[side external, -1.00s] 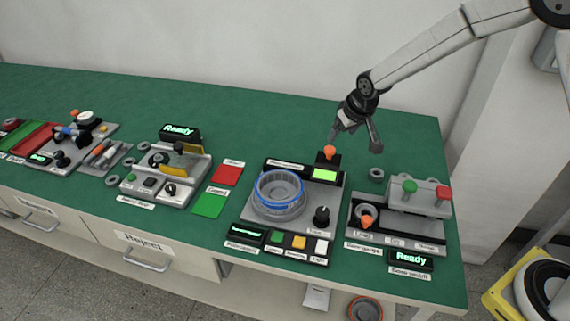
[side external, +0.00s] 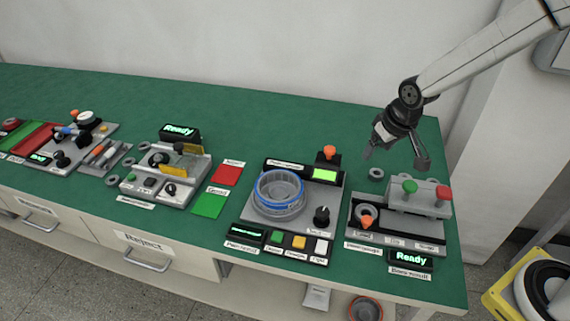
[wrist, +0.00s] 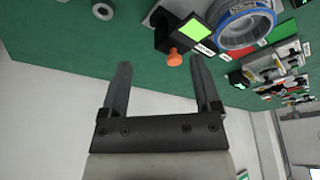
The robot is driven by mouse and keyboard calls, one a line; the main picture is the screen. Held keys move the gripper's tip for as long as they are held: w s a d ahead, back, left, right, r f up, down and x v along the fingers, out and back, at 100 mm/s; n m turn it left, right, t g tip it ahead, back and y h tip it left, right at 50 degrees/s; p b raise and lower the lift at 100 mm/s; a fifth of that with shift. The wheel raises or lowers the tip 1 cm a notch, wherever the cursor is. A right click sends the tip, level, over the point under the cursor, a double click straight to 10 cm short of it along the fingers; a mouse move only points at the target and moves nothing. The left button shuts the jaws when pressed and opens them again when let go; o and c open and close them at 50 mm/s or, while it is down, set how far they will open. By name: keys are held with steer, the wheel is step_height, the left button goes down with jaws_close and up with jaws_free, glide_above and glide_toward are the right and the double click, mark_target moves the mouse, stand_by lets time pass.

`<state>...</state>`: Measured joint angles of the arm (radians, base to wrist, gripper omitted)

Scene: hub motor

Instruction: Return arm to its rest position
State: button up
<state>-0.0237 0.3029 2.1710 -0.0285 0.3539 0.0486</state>
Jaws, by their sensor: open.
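My gripper (side external: 395,160) hangs in the air above the back right of the green table, over the station with the green and red knobs. Its two fingers are spread wide with nothing between them, as the wrist view (wrist: 163,88) also shows. The arm reaches in from the upper right. The hub motor, a grey round part with a blue ring (side external: 279,192), sits on the middle station; its ring also shows at the top of the wrist view (wrist: 243,22). My gripper is apart from everything.
The green table (side external: 290,110) is clear along its back. Below my gripper are a loose grey ring (side external: 376,174) and the bore-gauge station (side external: 400,215) with its upright knobs. An orange knob (side external: 329,152) stands behind the motor. A wall is behind the table.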

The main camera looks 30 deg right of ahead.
steer(key=s+g, duration=0.1)
steer(key=s, duration=1.2)
steer(key=shift+d, duration=0.4)
